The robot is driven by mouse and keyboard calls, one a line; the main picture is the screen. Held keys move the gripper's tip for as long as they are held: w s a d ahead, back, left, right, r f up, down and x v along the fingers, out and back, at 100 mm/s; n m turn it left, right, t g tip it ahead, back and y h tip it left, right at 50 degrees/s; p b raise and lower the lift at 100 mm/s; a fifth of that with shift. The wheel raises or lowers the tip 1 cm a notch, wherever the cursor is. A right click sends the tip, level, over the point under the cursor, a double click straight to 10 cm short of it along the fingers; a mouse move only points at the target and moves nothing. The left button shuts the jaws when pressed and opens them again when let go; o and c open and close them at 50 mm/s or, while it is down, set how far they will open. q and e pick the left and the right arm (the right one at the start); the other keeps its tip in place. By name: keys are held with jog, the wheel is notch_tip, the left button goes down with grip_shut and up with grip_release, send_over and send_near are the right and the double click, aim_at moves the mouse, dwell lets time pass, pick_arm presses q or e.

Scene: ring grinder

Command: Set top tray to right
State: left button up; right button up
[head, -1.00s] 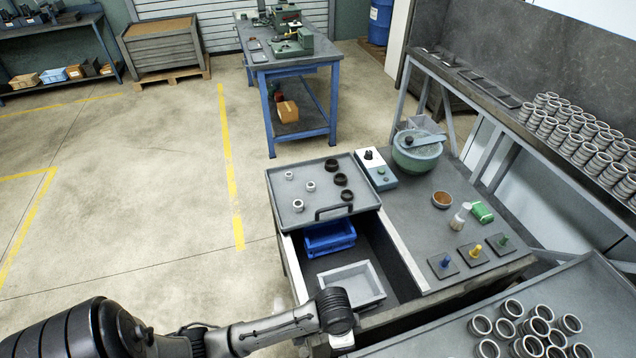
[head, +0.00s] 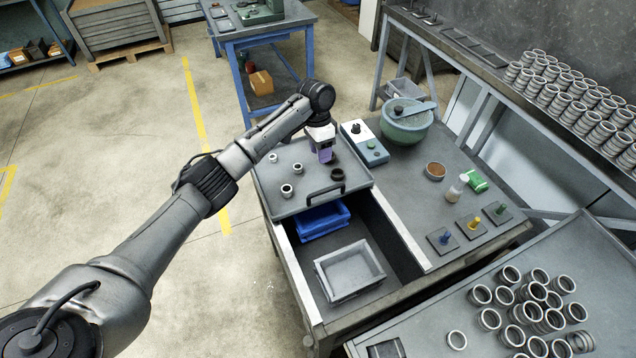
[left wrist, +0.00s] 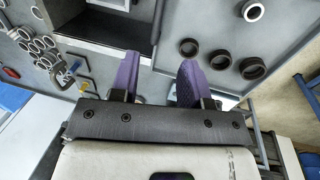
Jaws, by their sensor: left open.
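The top tray (head: 300,205) is a flat grey tray with a dark handle (head: 325,193) at its near edge. It sits at the left of the bench top, over the far part of an open compartment. It carries pale rings (head: 286,190) and black rings (head: 338,174). My left gripper (head: 322,153) is open and empty, with purple finger pads, above the far right part of the tray and hiding part of it. In the left wrist view, its fingers (left wrist: 160,72) show near the tray's edge, with black rings (left wrist: 220,60) beside them. My right gripper is not in view.
In the open compartment are a blue bin (head: 322,222) and a grey bin (head: 350,272). To the right stand a control box (head: 365,142), a green bowl (head: 405,125), a brown-filled cup (head: 435,171) and pegged plates (head: 443,240). Bare bench top lies between them.

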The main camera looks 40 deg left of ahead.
pick_arm(q)
jog(key=f, duration=0.4)
jog(key=d+f, duration=0.1)
jog(key=f, duration=0.4)
jog(key=s+d+f, duration=0.1)
jog(key=f, duration=0.3)
jog(key=shift+d+f+b, duration=0.15)
jog(key=shift+d+b, duration=0.05)
jog(key=shift+b, duration=0.1)
jog(key=shift+c, duration=0.4)
grip_shut()
